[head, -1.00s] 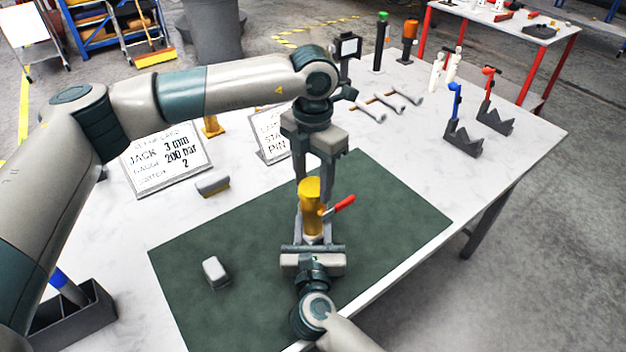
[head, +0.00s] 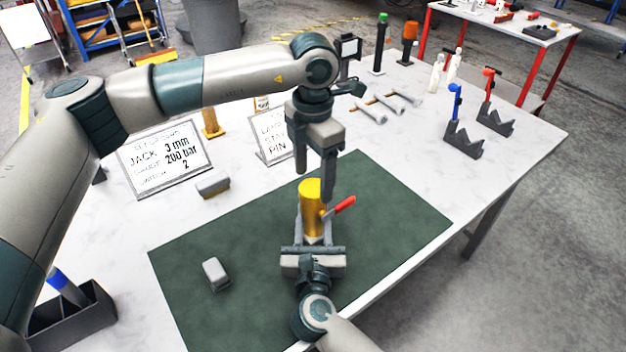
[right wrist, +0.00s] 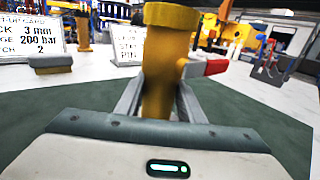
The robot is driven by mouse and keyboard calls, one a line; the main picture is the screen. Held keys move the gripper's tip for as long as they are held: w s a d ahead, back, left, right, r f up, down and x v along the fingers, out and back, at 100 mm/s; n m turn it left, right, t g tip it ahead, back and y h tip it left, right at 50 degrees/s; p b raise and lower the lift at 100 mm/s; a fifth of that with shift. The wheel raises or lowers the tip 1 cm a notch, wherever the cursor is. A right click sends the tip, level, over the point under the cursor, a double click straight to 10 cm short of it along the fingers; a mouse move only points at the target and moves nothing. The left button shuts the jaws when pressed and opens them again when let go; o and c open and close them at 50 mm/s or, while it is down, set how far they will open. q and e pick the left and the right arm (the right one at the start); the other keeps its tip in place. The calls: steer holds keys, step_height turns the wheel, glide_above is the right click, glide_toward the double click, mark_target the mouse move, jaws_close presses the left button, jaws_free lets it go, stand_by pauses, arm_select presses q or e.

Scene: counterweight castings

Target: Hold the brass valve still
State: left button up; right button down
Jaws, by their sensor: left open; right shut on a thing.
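The brass valve (head: 311,192) is a yellow upright cylinder with a red lever (head: 344,206) pointing right. It stands over the green mat and also fills the middle of the right wrist view (right wrist: 158,75). My right gripper (head: 314,236) is shut on its lower body from the near side, one finger on each side. My left gripper (head: 314,184) hangs just above and behind the valve, pointing down, open and empty. One of its fingers comes down close to the lever side; I cannot tell whether it touches. The valve's foot is hidden by my right gripper.
The green mat (head: 400,215) has a small grey block (head: 215,273) at left. Behind stand the jack card (head: 165,160), a second card (head: 273,140) and a grey-and-yellow block (head: 212,185). V-shaped stands (head: 463,140) are at right. The mat's right part is clear.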

arm_select(q)
steer(key=shift+r, duration=1.2)
steer(key=shift+c, duration=0.3)
steer(key=shift+r+n, duration=0.3)
steer(key=shift+r, duration=1.45)
steer(key=shift+f, duration=0.1)
steer(key=shift+f, duration=3.95)
steer(key=shift+c, duration=0.6)
steer(key=c, duration=1)
